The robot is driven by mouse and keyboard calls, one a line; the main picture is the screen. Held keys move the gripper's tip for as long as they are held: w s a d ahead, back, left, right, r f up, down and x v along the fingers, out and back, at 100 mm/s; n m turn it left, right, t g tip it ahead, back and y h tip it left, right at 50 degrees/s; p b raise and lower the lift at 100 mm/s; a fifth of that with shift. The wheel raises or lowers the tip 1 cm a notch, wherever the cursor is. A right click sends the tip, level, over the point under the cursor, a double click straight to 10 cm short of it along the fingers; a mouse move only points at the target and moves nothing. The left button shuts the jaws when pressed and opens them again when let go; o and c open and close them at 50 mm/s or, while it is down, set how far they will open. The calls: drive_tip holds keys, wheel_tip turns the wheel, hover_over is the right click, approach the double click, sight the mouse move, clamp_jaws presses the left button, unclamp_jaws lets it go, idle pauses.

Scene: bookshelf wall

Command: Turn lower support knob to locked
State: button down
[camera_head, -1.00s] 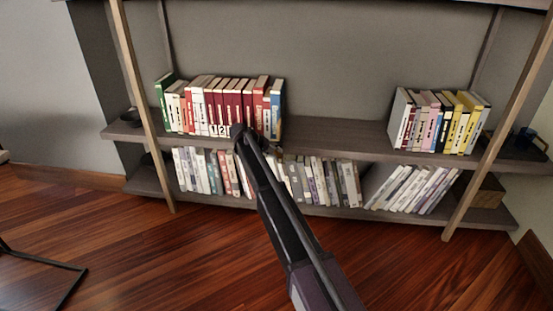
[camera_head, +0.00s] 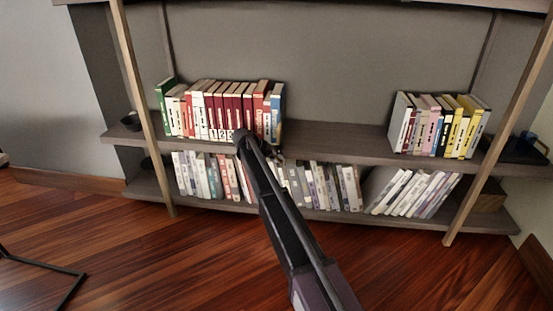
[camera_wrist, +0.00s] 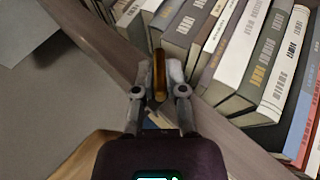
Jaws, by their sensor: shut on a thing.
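In the wrist view, a narrow orange-gold bar (camera_wrist: 160,72), which looks like the knob's handle, stands upright in the picture between the two grey fingers. My gripper (camera_wrist: 160,76) is shut on it, one finger at each side. The knob's base and any lock marks are hidden or too small to read. In the head view, my dark arm reaches to the front edge of the middle shelf (camera_head: 335,139), and the gripper and knob are mostly hidden behind it.
White and grey books (camera_wrist: 236,52) stand close beyond the fingers. Red and white books (camera_head: 225,108) stand on the middle shelf, with yellow and pink ones (camera_head: 440,124) farther right. The wooden floor (camera_head: 150,255) in front is largely clear.

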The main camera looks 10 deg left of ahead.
drive_tip(key=shift+d+r+y+p, duration=0.15)
drive_tip(key=shift+y+p, duration=0.15)
drive_tip(key=shift+p, duration=0.15)
drive_tip(key=shift+y, duration=0.4)
drive_tip(key=c, duration=0.7)
unclamp_jaws()
drive_tip(key=shift+a+f+h+b, duration=0.2)
drive_tip(key=shift+f+h+b, duration=0.1)
drive_tip(key=shift+h+b, duration=0.35)
